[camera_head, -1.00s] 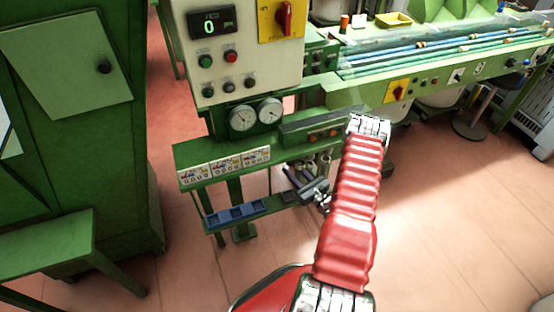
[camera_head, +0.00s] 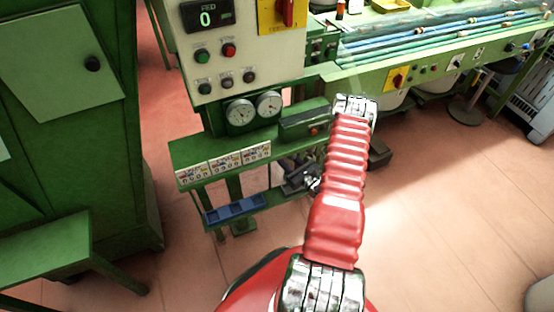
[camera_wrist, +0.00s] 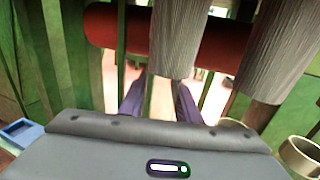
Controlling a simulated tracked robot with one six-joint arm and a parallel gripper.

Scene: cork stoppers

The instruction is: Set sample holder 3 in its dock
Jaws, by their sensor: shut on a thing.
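My gripper (camera_head: 287,166) is at the lower part of the green stand, under the counter shelf and mostly behind my red arm. I cannot make out the dock for certain.
A second ribbed cylinder (camera_wrist: 283,45) is at the right, with a red bar (camera_wrist: 104,27) behind. A metal ring (camera_wrist: 301,156) is close at lower right. A blue compartment tray (camera_head: 235,209) is left of the gripper. A green cabinet (camera_head: 75,130) stands left; open floor lies right.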

